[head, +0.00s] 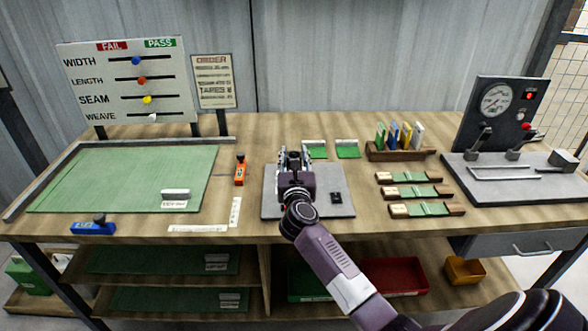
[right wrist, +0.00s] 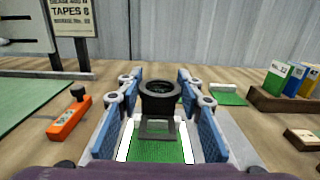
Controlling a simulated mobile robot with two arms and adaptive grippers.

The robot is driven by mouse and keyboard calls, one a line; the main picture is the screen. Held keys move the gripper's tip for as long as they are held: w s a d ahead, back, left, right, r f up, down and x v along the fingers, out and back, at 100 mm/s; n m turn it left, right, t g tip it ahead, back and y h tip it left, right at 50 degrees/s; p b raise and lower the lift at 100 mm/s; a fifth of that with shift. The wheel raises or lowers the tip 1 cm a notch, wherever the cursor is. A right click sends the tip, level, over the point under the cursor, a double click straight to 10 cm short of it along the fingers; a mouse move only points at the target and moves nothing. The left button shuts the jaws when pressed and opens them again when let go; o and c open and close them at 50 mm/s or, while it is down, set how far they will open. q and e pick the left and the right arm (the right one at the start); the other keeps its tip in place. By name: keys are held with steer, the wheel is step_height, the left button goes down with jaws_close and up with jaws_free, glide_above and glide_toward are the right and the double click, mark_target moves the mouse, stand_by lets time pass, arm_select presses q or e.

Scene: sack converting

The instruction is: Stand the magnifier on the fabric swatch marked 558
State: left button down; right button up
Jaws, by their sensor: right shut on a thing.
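My right gripper (head: 294,160) is over the grey board (head: 275,208) at the middle of the bench. In the right wrist view its blue-padded fingers (right wrist: 160,108) stand either side of the black magnifier (right wrist: 160,98), shut on it. The magnifier is upright, with a round top and a framed foot. A green fabric swatch (right wrist: 158,150) with white edges shows below and in front of the foot; I cannot tell whether they touch, nor read a number on it. Two more green swatches (head: 315,150) (head: 348,150) lie behind the board. My left gripper is not in view.
A small black item (head: 336,198) lies on the board. An orange tool (head: 240,170) stands left of it, beside a green mat (head: 125,175). Right are several strip holders (head: 415,193), a wooden rack (head: 400,152) and a gauge machine (head: 495,115).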

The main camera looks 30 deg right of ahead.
step_height(320, 180, down, 4)
steer(key=shift+r+b, duration=0.1)
steer(key=shift+b, duration=0.45)
steer(key=shift+f, duration=0.3)
steer(key=o, duration=1.1)
